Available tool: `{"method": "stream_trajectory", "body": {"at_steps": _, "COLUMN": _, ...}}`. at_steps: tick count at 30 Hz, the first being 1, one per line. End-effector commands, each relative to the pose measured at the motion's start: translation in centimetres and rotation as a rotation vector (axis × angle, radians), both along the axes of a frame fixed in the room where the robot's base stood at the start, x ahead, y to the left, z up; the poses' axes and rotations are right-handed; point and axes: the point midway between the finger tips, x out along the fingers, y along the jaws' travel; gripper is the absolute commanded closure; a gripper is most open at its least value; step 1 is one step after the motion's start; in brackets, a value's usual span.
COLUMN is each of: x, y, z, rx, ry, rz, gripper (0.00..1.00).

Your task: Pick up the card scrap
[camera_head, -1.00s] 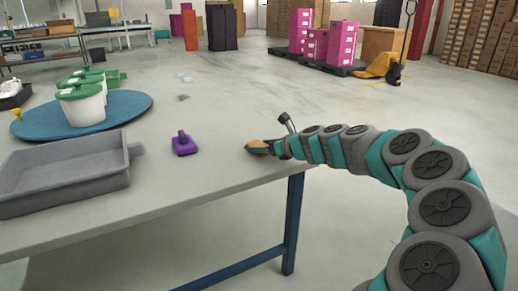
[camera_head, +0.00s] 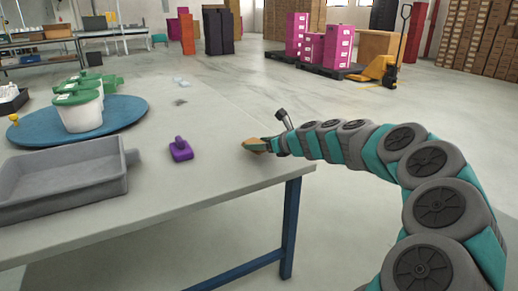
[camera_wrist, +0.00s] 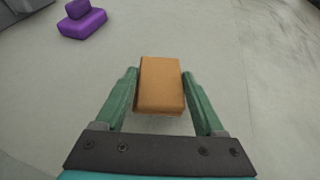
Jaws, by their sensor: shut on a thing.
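The card scrap (camera_head: 253,145) is a small orange-brown block at the right edge of the table, in the head view. In the wrist view the card scrap (camera_wrist: 161,84) sits between the two green fingers of my gripper (camera_wrist: 162,88). My gripper (camera_head: 262,145) is shut on it, with a finger at each side. I cannot tell from the head view whether the scrap touches the tabletop or is just above it.
A purple object with a handle (camera_head: 181,150) stands left of my gripper; it also shows in the wrist view (camera_wrist: 82,20). A grey tray (camera_head: 125,178) lies at the table's front left. Behind it, green-lidded white tubs (camera_head: 82,112) stand on a blue round board (camera_head: 134,108).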

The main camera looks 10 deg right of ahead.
Motion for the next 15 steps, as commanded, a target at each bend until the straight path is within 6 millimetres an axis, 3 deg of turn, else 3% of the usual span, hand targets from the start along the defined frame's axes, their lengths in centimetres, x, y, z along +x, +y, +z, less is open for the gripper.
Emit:
{"method": "stream_trajectory", "body": {"at_steps": 2, "x": 0.0, "y": -0.1, "z": 1.1, "rx": -0.002, "ry": -0.001, "rz": -0.001, "gripper": 0.81}}
{"method": "stream_trajectory", "body": {"at_steps": 8, "x": -2.6, "y": -0.4, "z": 1.0, "rx": 0.002, "ry": 0.001, "rz": 0.001, "gripper": 0.81}}
{"method": "stream_trajectory", "body": {"at_steps": 15, "x": -6.8, "y": -1.0, "z": 1.5, "rx": 0.002, "ry": 0.001, "rz": -0.001, "gripper": 0.81}}
